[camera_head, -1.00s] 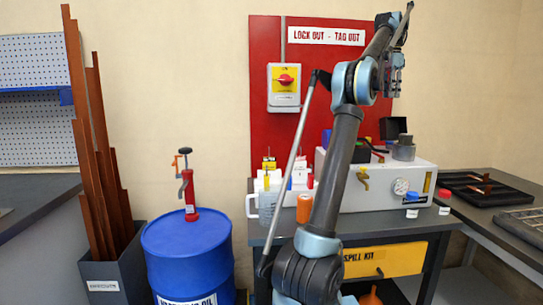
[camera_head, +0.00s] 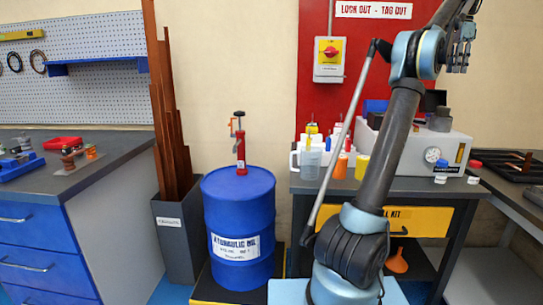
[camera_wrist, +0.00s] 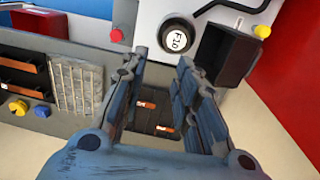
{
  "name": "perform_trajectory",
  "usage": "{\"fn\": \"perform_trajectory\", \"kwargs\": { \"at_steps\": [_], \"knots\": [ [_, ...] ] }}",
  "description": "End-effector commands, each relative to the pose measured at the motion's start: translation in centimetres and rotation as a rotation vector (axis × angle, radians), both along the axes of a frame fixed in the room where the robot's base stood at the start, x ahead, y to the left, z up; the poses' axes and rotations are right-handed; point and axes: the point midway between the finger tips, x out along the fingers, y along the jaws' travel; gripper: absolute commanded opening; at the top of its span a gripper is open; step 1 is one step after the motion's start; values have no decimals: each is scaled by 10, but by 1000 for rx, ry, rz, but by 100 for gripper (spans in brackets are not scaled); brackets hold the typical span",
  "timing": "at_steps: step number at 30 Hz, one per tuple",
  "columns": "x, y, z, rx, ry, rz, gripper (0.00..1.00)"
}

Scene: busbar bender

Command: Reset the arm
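My arm rises at the right of the head view and bends over at the top.
A white instrument box (camera_head: 455,147) and bottles stand on the bench below my gripper. A blue oil drum (camera_head: 237,215) with a red pump (camera_head: 240,150) stands left of my arm. A bin (camera_head: 181,240) of tall copper bars and a blue-drawer workbench (camera_head: 45,240) are farther left.

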Motion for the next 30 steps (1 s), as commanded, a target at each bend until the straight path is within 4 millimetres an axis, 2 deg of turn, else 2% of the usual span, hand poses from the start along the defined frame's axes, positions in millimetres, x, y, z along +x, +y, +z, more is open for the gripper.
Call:
{"fn": "perform_trajectory", "kwargs": {
  "at_steps": [11, 17, 23, 30],
  "knots": [
    [13, 49, -1, -6, -13, 112, 28],
    [15, 82, -4, -9, -21, 192, 28],
    [12, 135, -14, -17, -38, 322, 28],
    [-4, 210, -40, -27, -60, 507, 28]
  ]
}}
